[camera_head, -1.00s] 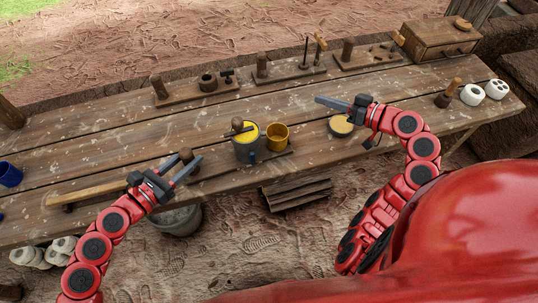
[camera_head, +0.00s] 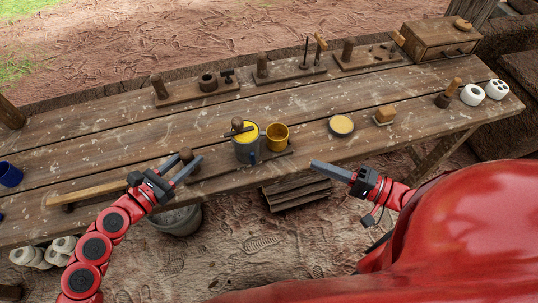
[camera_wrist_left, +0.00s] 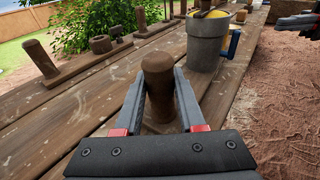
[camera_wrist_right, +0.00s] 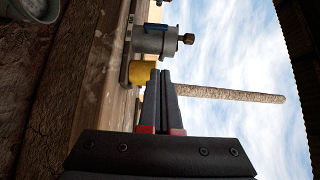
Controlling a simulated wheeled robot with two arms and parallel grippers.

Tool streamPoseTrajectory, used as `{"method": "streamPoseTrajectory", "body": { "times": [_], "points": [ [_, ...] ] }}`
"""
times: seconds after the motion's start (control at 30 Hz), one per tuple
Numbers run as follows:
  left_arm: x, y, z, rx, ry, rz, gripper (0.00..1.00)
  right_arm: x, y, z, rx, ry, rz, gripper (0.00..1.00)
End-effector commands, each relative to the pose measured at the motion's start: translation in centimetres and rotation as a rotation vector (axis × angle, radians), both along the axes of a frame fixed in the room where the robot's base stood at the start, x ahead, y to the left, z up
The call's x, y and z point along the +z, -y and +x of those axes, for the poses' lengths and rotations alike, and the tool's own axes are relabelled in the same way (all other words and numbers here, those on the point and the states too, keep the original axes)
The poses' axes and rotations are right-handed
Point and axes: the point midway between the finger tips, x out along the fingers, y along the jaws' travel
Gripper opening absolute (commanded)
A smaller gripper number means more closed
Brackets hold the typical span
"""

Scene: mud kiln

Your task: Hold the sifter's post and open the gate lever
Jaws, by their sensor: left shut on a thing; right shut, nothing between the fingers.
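The sifter (camera_head: 246,147) is a grey cylinder with yellow stuff in its top, a blue handle on its side and a dark bar with a knob across it. The wooden post (camera_head: 187,157) stands left of it; in the left wrist view the post (camera_wrist_left: 158,85) is between my fingers. My left gripper (camera_head: 187,167) is shut on the post. My right gripper (camera_head: 318,167) is shut and empty in front of the table edge, right of the sifter. In the right wrist view the sifter (camera_wrist_right: 152,40) appears sideways, beyond the fingertips. I cannot make out the gate lever clearly.
A yellow cup (camera_head: 277,136) stands just right of the sifter. A round dish (camera_head: 341,125) and a small wooden block (camera_head: 384,115) lie farther right. Wooden tool racks (camera_head: 197,90) line the back. A grey bucket (camera_head: 178,220) stands below the table's front edge.

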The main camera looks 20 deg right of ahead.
Motion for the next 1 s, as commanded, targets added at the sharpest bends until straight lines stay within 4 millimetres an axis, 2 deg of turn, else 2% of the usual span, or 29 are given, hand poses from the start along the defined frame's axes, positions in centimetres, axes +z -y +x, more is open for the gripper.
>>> {"method": "streamPoseTrajectory", "body": {
  "times": [0.17,0.6,0.8,1.0],
  "points": [
    [0.0,0.0,0.0,0.0,0.0,0.0,0.0,0.1,-1.6,1.3,0.004,0.003,0.002,0.0],
    [0.0,0.0,0.0,0.0,0.0,0.0,0.0,0.0,-7.6,6.4,0.009,0.0,-0.003,0.0],
    [0.0,0.0,0.0,0.0,0.0,0.0,0.0,-0.1,-10.3,6.3,0.003,-0.004,0.001,0.0],
    [0.0,0.0,0.0,0.0,0.0,0.0,0.0,0.0,-11.3,6.3,0.002,-0.001,-0.001,0.0]
  ]
}}
